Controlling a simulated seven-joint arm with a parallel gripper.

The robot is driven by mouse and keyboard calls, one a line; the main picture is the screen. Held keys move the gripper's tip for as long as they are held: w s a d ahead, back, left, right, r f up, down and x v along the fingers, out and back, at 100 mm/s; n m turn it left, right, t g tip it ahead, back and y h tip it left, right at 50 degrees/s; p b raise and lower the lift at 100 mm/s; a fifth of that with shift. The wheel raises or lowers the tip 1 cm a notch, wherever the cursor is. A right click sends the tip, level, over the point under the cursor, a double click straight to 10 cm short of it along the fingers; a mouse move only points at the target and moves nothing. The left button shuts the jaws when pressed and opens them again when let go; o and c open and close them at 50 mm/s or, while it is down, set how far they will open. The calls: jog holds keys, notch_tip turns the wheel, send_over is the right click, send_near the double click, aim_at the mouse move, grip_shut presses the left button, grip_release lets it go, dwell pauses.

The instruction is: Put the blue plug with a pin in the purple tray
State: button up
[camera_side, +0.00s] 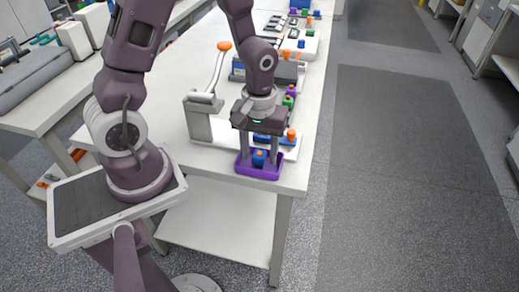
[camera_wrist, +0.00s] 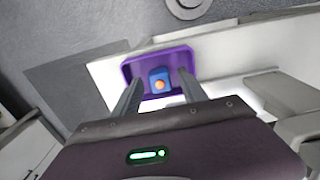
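The purple tray (camera_side: 257,175) sits at the near end of the white bench; it also shows in the wrist view (camera_wrist: 178,55). The blue plug (camera_side: 259,160) stands inside the tray, with an orange pin on top. The wrist view shows the plug (camera_wrist: 158,75) near the middle of the tray floor. My gripper (camera_side: 259,158) points down over the tray, its two fingers on either side of the plug. In the wrist view my gripper (camera_wrist: 160,80) is open, with a gap between each finger and the plug.
Just behind the tray is a white board with a blue part and an orange-topped piece (camera_side: 291,134). More colored plugs line the bench further back. The bench edge is close by the tray.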

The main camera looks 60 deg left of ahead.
notch_tip(320, 180, up, 7)
jog(key=shift+r, duration=0.1)
dwell(0.5)
jog(key=s+d+r+m+t, duration=0.2)
jog(key=s+r+m+t, duration=0.3)
jog(key=s+r+m, duration=0.4)
notch_tip(320, 180, up, 6)
jog(key=shift+s+d+t, duration=0.3)
jog(key=shift+s, duration=0.8)
